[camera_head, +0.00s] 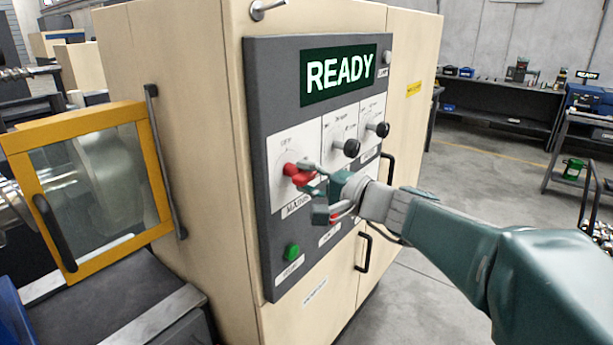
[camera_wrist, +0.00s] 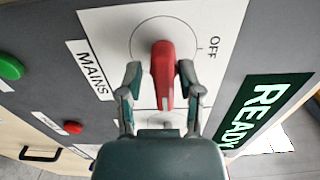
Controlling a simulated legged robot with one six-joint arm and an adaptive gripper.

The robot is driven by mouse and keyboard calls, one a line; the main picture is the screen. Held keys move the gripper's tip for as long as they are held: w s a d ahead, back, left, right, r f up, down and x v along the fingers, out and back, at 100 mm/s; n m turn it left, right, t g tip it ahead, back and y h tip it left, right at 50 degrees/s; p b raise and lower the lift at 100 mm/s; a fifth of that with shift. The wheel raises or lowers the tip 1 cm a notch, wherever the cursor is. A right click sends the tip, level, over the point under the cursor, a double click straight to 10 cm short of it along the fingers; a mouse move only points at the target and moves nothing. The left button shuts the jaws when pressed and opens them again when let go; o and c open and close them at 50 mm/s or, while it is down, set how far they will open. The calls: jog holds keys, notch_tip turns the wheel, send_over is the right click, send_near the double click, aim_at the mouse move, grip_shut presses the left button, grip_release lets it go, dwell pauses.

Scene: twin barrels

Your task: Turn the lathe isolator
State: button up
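The isolator is a red rotary handle (camera_head: 291,169) on a white plate labelled MAINS, on the dark control panel (camera_head: 262,85). In the wrist view the red handle (camera_wrist: 162,72) sits on a round dial, with OFF printed to its upper right. My gripper (camera_head: 308,178) is at the handle. In the wrist view its two fingers (camera_wrist: 160,78) stand on either side of the handle, with a narrow gap on each side. The gripper is open around the handle and not closed on it. Part of the handle is hidden by the fingers in the head view.
A lit READY display (camera_head: 341,75) is above. Two black knobs (camera_head: 348,148) (camera_head: 379,129) sit to the right, a green button (camera_head: 291,251) below. A yellow-framed guard (camera_head: 90,180) stands at the left. Cabinet handles (camera_head: 363,250) stick out below right. Open floor lies right.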

dwell(0.3)
jog(key=shift+s+d, duration=0.1)
jog(key=shift+d, duration=0.15)
jog(key=v, duration=1.1)
jog(key=shift+s, duration=0.2)
jog(key=shift+d, duration=0.1)
